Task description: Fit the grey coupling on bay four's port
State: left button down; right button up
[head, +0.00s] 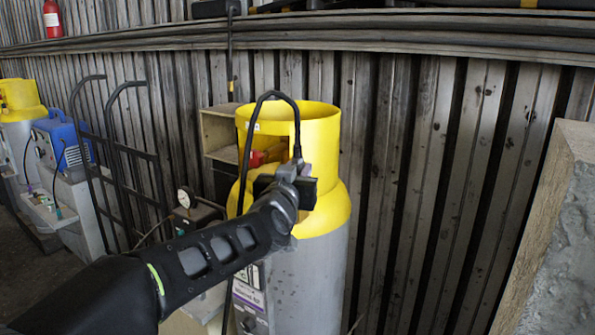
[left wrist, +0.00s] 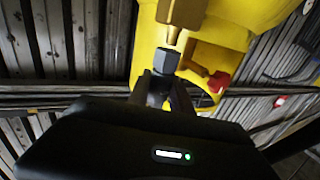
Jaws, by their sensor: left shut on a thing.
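A grey cylinder with a yellow collar (head: 322,130) stands in the middle of the head view. A brass valve port (left wrist: 178,14) with a tapered tip shows in the left wrist view, in front of the yellow collar. My left gripper (head: 290,178) is at the collar's opening and is shut on the dark grey coupling (left wrist: 166,61). The coupling sits right at the brass tip; I cannot tell whether they touch. In the head view my gripper hides the coupling and port. I see no bay number. My right gripper is not in view.
A black hose (head: 272,94) arches over the collar to my left gripper. A red knob (left wrist: 218,81) is beside the port. A hand truck (head: 120,150) and another cylinder (head: 20,110) stand left. A concrete block (head: 560,240) stands right.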

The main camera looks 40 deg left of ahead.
pick_arm(q)
jog(key=shift+f+b, duration=0.95)
jog(key=shift+f, duration=0.25)
jog(key=c, duration=1.1)
grip_release()
jog(key=shift+s+d+f, duration=0.1)
jog(key=shift+s+d, duration=0.05)
jog(key=shift+s, duration=0.2)
jog(key=shift+b+v, duration=0.9)
jog(key=shift+v, duration=2.6)
